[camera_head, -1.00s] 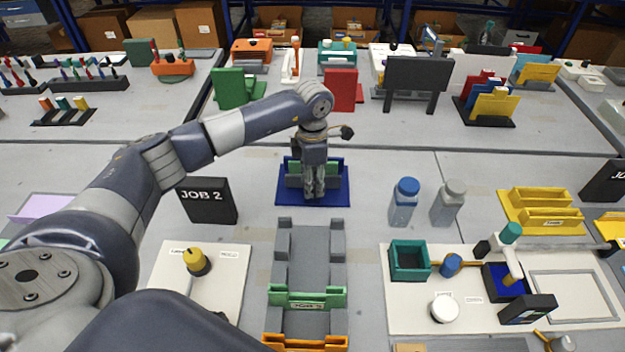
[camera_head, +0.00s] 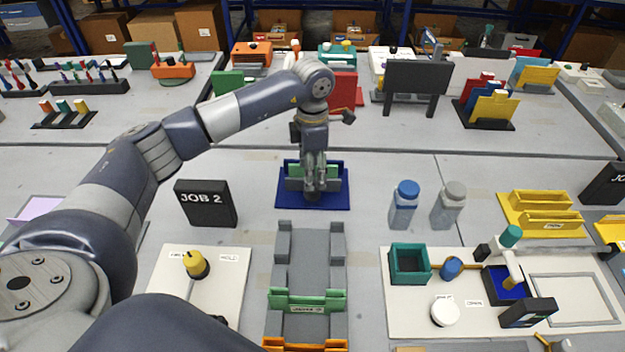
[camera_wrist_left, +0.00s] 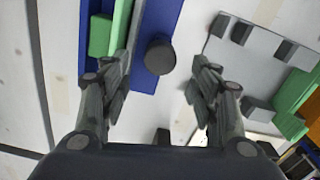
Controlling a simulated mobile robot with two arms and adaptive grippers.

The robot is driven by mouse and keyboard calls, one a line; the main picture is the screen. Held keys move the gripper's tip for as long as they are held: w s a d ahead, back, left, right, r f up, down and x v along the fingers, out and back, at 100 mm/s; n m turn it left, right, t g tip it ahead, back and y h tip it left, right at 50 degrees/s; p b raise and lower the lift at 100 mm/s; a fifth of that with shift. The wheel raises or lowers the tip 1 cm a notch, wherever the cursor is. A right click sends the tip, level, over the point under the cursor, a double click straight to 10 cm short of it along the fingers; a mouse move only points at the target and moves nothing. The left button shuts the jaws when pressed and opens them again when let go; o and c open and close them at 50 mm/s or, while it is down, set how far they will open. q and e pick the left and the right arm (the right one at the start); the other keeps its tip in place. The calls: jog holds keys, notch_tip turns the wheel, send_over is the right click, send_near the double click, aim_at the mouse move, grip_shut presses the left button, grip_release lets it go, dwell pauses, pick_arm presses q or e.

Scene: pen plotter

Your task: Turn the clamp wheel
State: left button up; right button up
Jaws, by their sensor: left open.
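A dark round knob, which looks like the clamp wheel (camera_wrist_left: 160,55), sits at the near edge of a blue base (camera_head: 338,201) with green jaws (camera_head: 335,172). In the head view my left gripper (camera_head: 313,187) hangs from above over this fixture and partly hides it. In the left wrist view my left gripper (camera_wrist_left: 162,78) is open, with its fingers apart and the knob showing beyond the gap between them. I see no finger touching the knob. My right gripper is in neither view.
A grey channel with a green crosspiece (camera_head: 307,300) lies just in front of the fixture. A black JOB 2 sign (camera_head: 206,202) stands to the left. A blue-capped bottle (camera_head: 404,205) and a grey bottle (camera_head: 449,205) stand to the right.

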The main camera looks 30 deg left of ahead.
pick_arm(q)
notch_tip(320, 180, up, 7)
dwell(0.3)
jog(key=shift+f, duration=0.1)
dwell(0.4)
